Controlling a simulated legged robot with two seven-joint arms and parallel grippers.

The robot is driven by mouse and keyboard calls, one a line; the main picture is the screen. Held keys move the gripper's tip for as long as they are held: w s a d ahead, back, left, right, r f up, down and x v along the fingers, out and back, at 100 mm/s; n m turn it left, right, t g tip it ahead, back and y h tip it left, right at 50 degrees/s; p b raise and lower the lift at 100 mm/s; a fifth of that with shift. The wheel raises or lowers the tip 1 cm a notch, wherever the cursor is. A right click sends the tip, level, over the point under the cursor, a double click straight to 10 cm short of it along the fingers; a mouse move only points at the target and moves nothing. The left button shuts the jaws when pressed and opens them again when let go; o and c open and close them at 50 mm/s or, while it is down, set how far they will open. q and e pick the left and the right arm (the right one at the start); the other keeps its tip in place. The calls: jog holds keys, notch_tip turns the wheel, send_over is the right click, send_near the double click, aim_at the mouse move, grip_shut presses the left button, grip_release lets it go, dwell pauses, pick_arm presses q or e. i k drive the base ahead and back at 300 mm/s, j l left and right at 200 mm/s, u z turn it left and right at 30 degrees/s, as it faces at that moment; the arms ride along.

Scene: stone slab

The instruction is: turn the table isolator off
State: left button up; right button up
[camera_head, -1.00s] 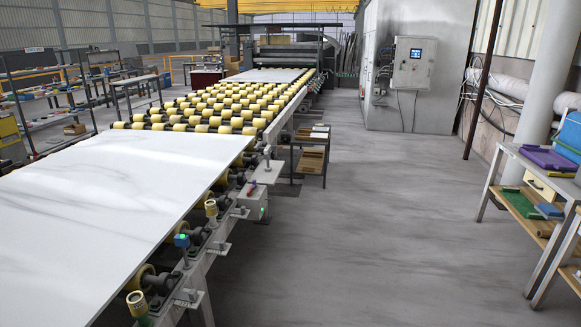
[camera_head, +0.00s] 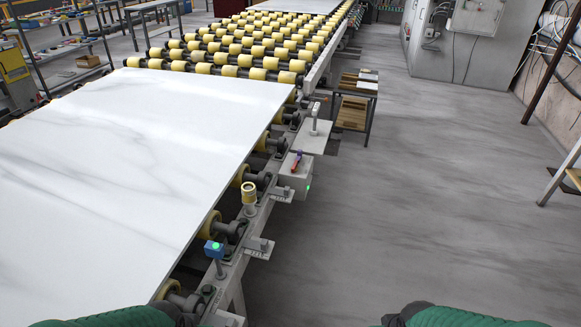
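A grey box (camera_head: 296,179) is fixed to the right side of the roller table. A small red and purple handle (camera_head: 297,160) stands at an angle on its top, and a green light shows on its right face. I take this to be the table isolator, but no label is readable. Green parts of my two arms show at the bottom edge, one at the left and one right of centre. Neither gripper is in view.
A white marble slab (camera_head: 120,165) lies on the roller table at left. A low shelf (camera_head: 355,103) stands beyond. The grey floor (camera_head: 420,200) at right is clear.

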aim_at(294, 168)
jog(key=i+l+u, duration=0.15)
jog(key=u, duration=1)
jog(key=i+l+u, duration=0.4)
jog(key=l, duration=0.45)
jog(key=l+u, duration=0.4)
jog(key=l, duration=0.45)
jog(key=i+l+u, duration=0.1)
jog(key=l+u, duration=0.3)
jog(key=l, duration=2.15)
